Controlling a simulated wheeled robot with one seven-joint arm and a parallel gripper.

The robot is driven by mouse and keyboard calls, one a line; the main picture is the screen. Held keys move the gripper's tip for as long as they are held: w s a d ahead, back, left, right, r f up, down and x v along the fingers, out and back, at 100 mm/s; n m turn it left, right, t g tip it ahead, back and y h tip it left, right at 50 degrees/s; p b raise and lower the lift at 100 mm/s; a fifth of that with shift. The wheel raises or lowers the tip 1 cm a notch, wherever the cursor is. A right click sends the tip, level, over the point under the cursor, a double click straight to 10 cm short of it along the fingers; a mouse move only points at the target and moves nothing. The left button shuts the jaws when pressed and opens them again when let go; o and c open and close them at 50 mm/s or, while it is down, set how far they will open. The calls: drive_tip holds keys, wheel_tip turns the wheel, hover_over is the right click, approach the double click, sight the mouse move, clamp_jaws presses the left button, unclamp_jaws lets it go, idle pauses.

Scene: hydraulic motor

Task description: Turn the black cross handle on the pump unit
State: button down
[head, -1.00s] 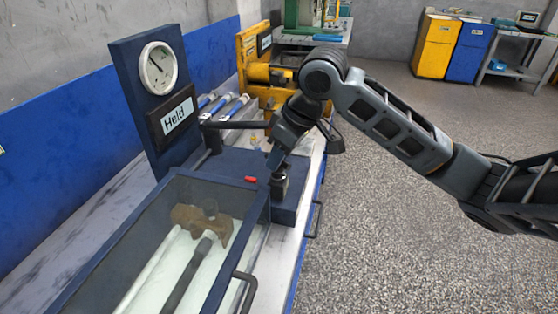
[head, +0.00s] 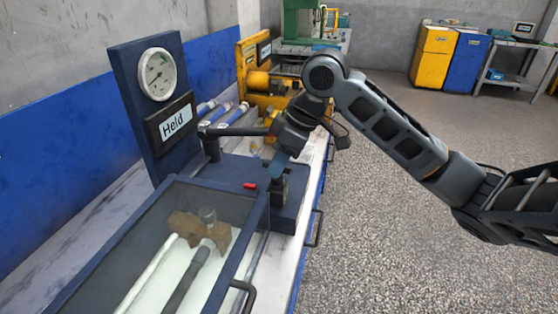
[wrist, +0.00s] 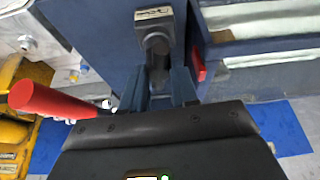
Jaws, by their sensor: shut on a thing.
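The navy pump unit (head: 235,172) stands on the bench, with a glass-topped tank in front. My gripper (head: 279,165) points down at the unit's right side, over a small dark fitting (head: 283,186). In the wrist view, my gripper's two blue-grey fingers (wrist: 158,92) are closed around a dark part of the black cross handle (wrist: 157,68), below a square grey fitting (wrist: 156,38). The fingers and palm hide most of the handle, so its arms and angle cannot be told.
A red-ended lever (wrist: 52,101) reaches in beside the gripper in the wrist view. A small red piece (head: 250,185) is on the unit near the tank. A gauge (head: 158,74) and a "Held" sign (head: 174,124) stand behind. Open floor (head: 400,220) lies right of the bench.

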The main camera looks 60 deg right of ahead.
drive_tip(key=c, duration=0.8)
unclamp_jaws()
drive_tip(key=shift+c, duration=0.2)
drive_tip(key=v, duration=0.7)
drive_tip(key=shift+s+r, duration=0.2)
drive_tip(key=shift+r, duration=0.15)
